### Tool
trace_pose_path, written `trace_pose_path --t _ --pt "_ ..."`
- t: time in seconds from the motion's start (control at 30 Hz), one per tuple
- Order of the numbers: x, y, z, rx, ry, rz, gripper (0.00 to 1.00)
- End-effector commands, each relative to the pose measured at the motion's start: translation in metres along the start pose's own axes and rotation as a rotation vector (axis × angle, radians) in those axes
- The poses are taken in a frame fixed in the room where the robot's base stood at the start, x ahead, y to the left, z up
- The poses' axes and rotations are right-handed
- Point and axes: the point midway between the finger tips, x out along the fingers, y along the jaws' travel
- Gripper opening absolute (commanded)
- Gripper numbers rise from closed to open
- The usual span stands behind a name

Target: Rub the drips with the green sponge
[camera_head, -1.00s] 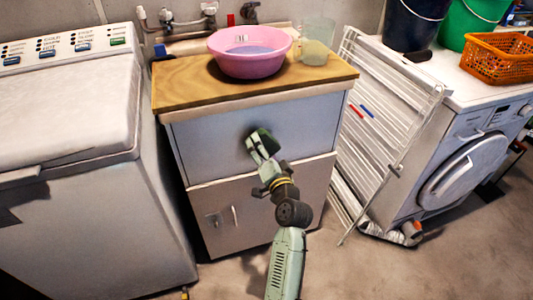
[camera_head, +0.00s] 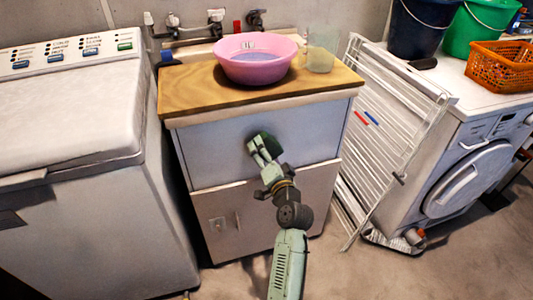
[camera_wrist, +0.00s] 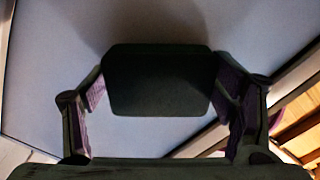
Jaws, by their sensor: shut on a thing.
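The green sponge (camera_head: 268,143) is at the front of the grey cabinet's upper panel (camera_head: 205,150) and looks dark in the wrist view (camera_wrist: 160,82). My gripper (camera_head: 262,150) is shut on it, with one finger on each side in the wrist view (camera_wrist: 161,95). The sponge's far face is hidden, so I cannot tell whether it touches the panel. I cannot make out the drips. Two small upright marks (camera_head: 238,221) show on the lower panel, too small to identify.
A pink basin (camera_head: 257,70) and a clear jug (camera_head: 319,60) stand on the wooden top (camera_head: 190,92). A white top-loading washer (camera_head: 90,200) is close on the left. A drying rack (camera_head: 385,150) leans on the right, before another washer (camera_head: 470,170).

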Motion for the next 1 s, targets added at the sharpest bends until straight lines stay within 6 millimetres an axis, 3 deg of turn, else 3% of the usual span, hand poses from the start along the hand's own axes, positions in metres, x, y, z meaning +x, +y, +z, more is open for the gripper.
trace_pose_path --t 1.0 --pt "0.017 0.002 -0.001 -0.001 0.001 0.0 0.52"
